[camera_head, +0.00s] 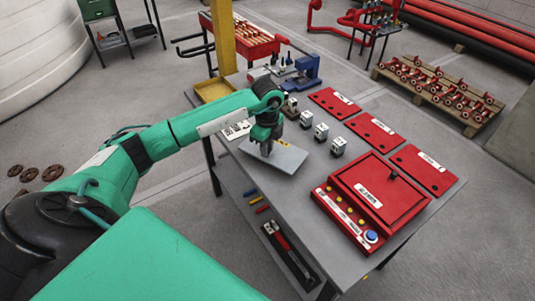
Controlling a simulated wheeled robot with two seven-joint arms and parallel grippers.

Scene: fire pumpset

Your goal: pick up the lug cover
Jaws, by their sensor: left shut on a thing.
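My left gripper (266,149) reaches in from the left and points down at the near left part of the grey workbench. Its fingers are shut on a flat light-grey plate, which I take to be the lug cover (290,158). The plate lies under the fingers, and its grip point is partly hidden by the gripper. I cannot tell clearly whether the plate rests on the bench or is just above it. My right gripper is not in view.
Several small grey-white blocks (321,131) stand right of the plate. Red labelled panels (371,131) and a red box (380,190) with a button panel fill the bench's right side. A blue device (306,72) stands at the back. Tools lie on the lower shelf (262,212).

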